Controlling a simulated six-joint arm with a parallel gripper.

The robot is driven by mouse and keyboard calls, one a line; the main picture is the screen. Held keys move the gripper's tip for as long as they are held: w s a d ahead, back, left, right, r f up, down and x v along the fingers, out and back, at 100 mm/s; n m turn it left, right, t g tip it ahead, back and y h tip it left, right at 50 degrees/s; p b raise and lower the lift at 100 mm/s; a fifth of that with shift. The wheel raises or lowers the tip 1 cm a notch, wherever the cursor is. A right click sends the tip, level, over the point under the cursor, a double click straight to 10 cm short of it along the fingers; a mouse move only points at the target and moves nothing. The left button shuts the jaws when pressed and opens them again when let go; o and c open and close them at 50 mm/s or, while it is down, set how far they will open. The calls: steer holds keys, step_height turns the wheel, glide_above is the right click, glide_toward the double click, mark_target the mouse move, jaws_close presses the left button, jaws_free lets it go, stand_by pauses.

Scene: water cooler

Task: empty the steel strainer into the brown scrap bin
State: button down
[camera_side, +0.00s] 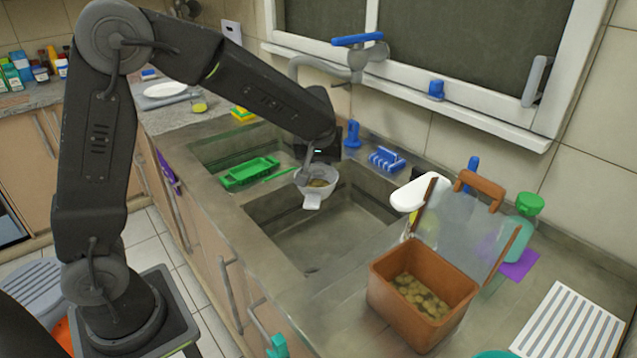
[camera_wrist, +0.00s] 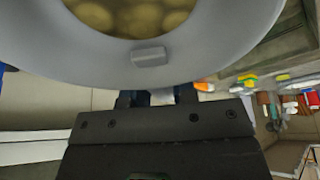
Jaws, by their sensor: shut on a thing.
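The steel strainer (camera_side: 317,184) is in my gripper (camera_side: 312,170), held over the sink near the back of the basin. It looks roughly upright. In the wrist view the strainer's pale rim (camera_wrist: 225,50) fills the top, with round yellowish-brown pieces (camera_wrist: 130,15) inside. My gripper (camera_wrist: 160,97) is shut at the rim's edge; the exact contact is partly hidden. The brown scrap bin (camera_side: 395,302) stands on the counter to the right of the sink. Its clear lid (camera_side: 458,232) is raised, and round pale pieces lie inside.
A white object (camera_side: 413,193) stands between sink and bin. A blue rack (camera_side: 386,160) is at the back wall. A white ribbed mat (camera_side: 570,335) lies right of the bin. The front basin is empty.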

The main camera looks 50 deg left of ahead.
steer(key=shift+h, duration=0.3)
step_height(320, 180, up, 11)
steer(key=w+d+n+t, duration=0.1)
steer(key=w+d+n, duration=0.15)
steer(key=d, duration=1.05)
steer(key=w+d+n, duration=0.1)
steer(key=d+n, duration=0.3)
steer(key=d, duration=0.8)
steer(key=shift+t+y, duration=0.3)
steer(key=shift+y, duration=0.1)
steer(key=f, duration=0.4)
steer(key=shift+d+f, duration=0.35)
steer(key=shift+d, duration=0.05)
steer(key=shift+s+r, duration=0.1)
steer(key=shift+r+n+t+h, duration=0.2)
steer(key=shift+n+t+h, duration=0.1)
steer(key=shift+t, duration=0.7)
